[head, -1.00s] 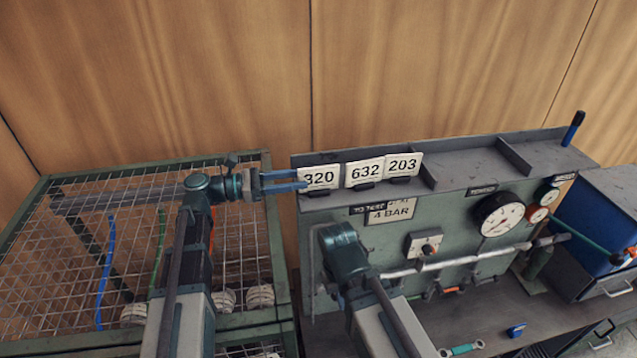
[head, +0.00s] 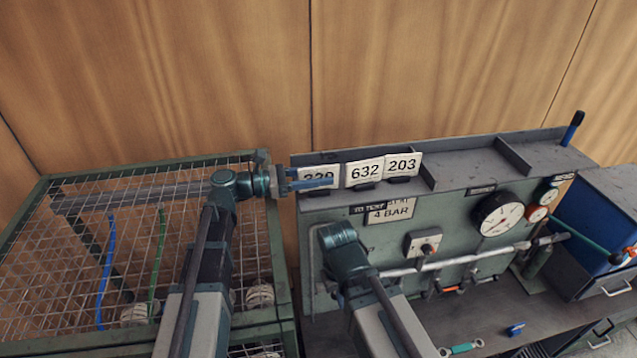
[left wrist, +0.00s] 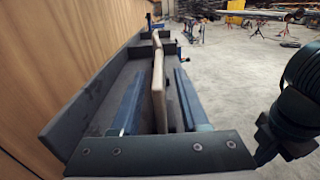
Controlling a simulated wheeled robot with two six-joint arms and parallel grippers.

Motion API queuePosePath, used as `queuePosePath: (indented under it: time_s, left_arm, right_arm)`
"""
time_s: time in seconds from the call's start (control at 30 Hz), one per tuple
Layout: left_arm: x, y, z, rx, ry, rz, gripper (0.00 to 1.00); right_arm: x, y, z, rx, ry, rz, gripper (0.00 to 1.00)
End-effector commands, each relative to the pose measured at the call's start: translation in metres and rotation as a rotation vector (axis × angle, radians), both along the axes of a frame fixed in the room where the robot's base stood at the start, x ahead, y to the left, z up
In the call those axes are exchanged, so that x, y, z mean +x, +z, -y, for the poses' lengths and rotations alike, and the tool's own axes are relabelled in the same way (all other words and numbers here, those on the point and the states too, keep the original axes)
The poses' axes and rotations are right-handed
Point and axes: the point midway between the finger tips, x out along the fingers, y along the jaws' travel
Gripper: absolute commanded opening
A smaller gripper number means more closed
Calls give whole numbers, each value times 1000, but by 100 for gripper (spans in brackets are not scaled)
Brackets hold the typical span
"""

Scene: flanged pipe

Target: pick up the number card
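Three white number cards stand in a row on the top ledge of the grey-green panel: 320 (head: 318,170) at the left, 632 (head: 364,171) in the middle and 203 (head: 403,164) at the right. My left gripper (head: 316,183) is at the 320 card, its blue finger covering the lower part of the digits. In the left wrist view, the card (left wrist: 158,82) stands edge-on between the two open fingers (left wrist: 157,98), with a gap on each side. My right arm is in front of the panel; its fingers are not visible.
The panel (head: 460,190) has a raised back edge and a divider on its ledge. A 4 BAR sign (head: 391,212), gauges (head: 502,215) and a pipe are on its front. A wire mesh cage (head: 90,250) stands at the left, with the wooden wall behind.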

Motion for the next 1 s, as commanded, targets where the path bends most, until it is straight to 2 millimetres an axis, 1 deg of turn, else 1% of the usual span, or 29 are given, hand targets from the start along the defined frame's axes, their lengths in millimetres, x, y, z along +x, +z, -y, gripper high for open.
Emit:
queuePosePath:
  time_s: [0.03, 0.23, 0.73, 0.87, 1.0]
  left_arm:
    - [0, 0, 0, 0, 0, 0, 36]
    - [0, 0, 0, 0, 0, 0, 0]
    - [0, 1, 0, 0, 0, 0, 0]
    - [0, 11, 2, 0, 0, 0, 0]
    - [1, 28, 7, 0, 0, 0, 0]
  right_arm:
    - [0, 0, 0, 0, 0, 0, 0]
    - [0, 0, 0, 0, 0, 0, 0]
    - [0, 1, 0, 0, 0, 0, 0]
    - [0, 10, 0, 0, 1, 0, 0]
    - [0, 28, 0, 0, 2, -1, 0]
